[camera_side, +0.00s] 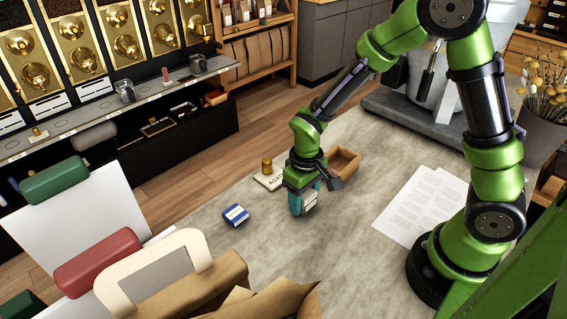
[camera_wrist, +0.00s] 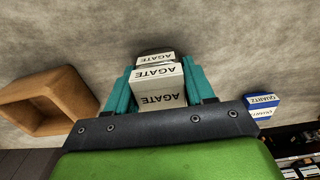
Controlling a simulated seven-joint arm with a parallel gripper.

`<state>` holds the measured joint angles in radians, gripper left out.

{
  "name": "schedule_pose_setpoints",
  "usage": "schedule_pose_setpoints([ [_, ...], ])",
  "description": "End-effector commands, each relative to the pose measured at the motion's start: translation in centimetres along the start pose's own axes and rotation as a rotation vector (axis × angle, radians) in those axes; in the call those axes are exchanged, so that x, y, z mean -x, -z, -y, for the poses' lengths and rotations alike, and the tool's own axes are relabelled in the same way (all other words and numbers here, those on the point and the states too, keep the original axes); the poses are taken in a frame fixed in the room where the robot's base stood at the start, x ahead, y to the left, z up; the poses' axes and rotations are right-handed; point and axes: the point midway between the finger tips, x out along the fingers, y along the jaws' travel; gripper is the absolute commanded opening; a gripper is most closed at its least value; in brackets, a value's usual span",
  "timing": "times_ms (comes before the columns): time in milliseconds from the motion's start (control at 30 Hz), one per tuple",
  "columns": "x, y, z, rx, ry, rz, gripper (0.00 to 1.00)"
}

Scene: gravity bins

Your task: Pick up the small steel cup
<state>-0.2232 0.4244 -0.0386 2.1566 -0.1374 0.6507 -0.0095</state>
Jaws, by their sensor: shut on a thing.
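Two small steel-coloured cups show in the side view on the grey ledge under the brass dispensers: one (camera_side: 125,91) further left and one (camera_side: 198,64) further right. Both are far from my gripper, at the back left, and neither shows in the wrist view. My gripper (camera_side: 304,203) points down low over the grey worktop. Its teal fingers are shut on a white box marked AGATE (camera_wrist: 160,92), not on a cup. A second AGATE label shows just beyond it in the wrist view; I cannot tell whether it is another box.
A blue and white QUARTZ box (camera_side: 235,215) lies left of my gripper. A wooden tray (camera_side: 345,161) stands behind right. A brass weight (camera_side: 267,165) sits by a pale AGATE piece (camera_side: 270,181).

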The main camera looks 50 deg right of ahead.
Motion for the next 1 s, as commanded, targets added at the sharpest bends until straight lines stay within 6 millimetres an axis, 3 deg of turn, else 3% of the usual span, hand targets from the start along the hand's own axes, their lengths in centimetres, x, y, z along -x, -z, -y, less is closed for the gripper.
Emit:
schedule_pose_setpoints([
  [367, 0.8, 0.1, 0.0, 0.0, 0.001, -0.003, 0.05],
  [733, 7.8, 0.1, 0.0, 0.0, 0.001, -0.006, 0.05],
  [1000, 10.0, 0.0, 0.0, 0.0, 0.0, -0.001, 0.05],
])
